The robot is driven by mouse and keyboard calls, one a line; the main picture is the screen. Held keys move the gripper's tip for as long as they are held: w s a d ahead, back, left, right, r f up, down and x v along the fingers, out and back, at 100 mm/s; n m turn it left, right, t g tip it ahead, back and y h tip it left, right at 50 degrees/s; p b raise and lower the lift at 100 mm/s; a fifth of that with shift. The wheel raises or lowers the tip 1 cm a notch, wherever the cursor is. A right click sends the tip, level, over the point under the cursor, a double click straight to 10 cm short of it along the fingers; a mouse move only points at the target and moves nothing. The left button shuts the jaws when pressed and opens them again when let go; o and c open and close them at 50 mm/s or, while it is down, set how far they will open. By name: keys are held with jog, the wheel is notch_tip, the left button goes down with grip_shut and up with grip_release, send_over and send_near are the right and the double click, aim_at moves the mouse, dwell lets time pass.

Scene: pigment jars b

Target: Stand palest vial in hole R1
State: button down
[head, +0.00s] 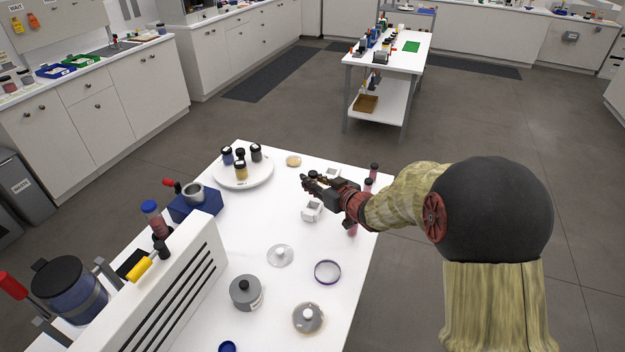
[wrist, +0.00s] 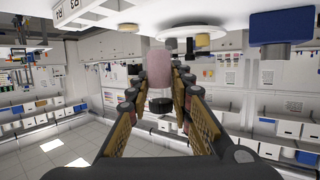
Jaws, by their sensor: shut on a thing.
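A pale pink vial (wrist: 157,76) with a black cap (wrist: 160,105) is between the fingers of my gripper (wrist: 160,80) in the wrist view, which shows the room upside down. My gripper (head: 310,185) is shut on this vial above the white table; its dark cap (head: 313,174) shows by the fingertips in the head view. A white rack with dark labels (wrist: 82,10) is at the top left of the wrist view. White rack parts (head: 312,211) show beside my gripper in the head view. Hole R1 cannot be made out.
Darker pink vials (head: 374,170) stand near the table's right edge, partly behind my arm. A round white stand (head: 262,180) bears several dark-capped jars. A blue block (head: 190,206) holds a metal cup. A grey jar (head: 245,292), lids and a purple-rimmed dish (head: 327,261) occupy the front.

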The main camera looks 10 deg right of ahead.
jog(key=b, duration=0.3)
send_over(313, 201)
jog(key=s, duration=0.2)
jog(key=shift+w+a+f, duration=0.1)
jog(key=shift+a+f, duration=0.05)
jog(key=shift+f, duration=1.1)
jog(key=shift+a+f, duration=0.1)
jog(key=shift+f, duration=1.1)
jog(key=shift+f+b, duration=0.5)
jog(key=shift+f, duration=1)
jog(key=c, duration=2)
grip_release()
jog(key=o, duration=0.4)
jog(key=shift+f, duration=0.1)
jog(key=shift+c, duration=0.2)
jog(key=shift+o, duration=0.7)
jog(key=shift+f, duration=0.15)
jog(key=shift+s, duration=0.2)
jog(key=v, duration=1.1)
jog(key=shift+s+d+r, duration=0.2)
jog(key=shift+r, duration=0.35)
